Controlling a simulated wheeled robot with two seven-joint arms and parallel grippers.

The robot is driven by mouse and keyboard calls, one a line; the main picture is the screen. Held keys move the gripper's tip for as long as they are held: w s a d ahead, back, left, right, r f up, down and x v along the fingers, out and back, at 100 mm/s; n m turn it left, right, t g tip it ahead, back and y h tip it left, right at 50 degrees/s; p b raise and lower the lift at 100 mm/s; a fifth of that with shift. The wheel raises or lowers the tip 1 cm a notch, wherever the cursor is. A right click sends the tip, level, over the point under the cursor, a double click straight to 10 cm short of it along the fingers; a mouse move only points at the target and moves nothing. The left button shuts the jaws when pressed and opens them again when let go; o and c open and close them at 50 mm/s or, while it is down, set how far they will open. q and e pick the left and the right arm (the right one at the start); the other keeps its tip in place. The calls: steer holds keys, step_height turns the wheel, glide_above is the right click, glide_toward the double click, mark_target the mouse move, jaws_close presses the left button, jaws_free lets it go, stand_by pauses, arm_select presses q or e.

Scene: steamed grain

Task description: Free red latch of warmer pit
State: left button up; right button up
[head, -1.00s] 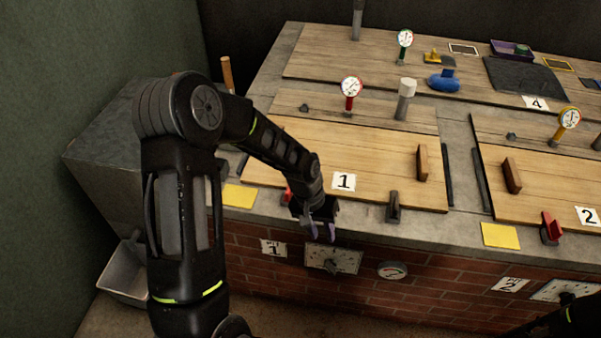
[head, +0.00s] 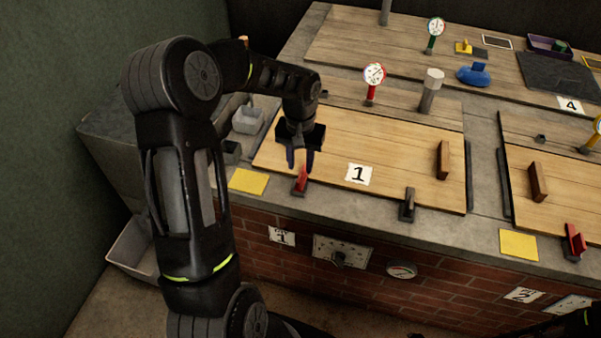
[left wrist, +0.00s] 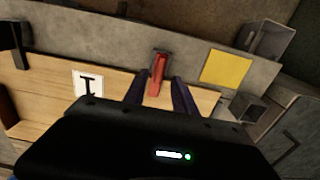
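The red latch (head: 301,179) stands at the front left corner of wooden lid 1 (head: 400,160), on the front edge of the counter. My left gripper (head: 300,166) is open and points down just above and behind the latch. In the left wrist view the red latch (left wrist: 158,75) shows between the two spread fingers (left wrist: 159,92), and I see no contact. A dark latch (head: 407,204) without red stands at the lid's front right. Part of my right arm shows at the lower right, but its gripper is not in view.
A yellow card (head: 248,181) lies left of the latch. A red gauge (head: 374,76) and a grey post (head: 431,90) stand behind the lid, and a wooden handle (head: 443,160) is at its right. A small grey bin (head: 248,119) sits at the left.

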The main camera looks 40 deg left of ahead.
mark_target(300, 176)
arm_select(q)
steer(key=shift+f, duration=2.4)
steer(key=shift+c, duration=0.2)
jaws_close()
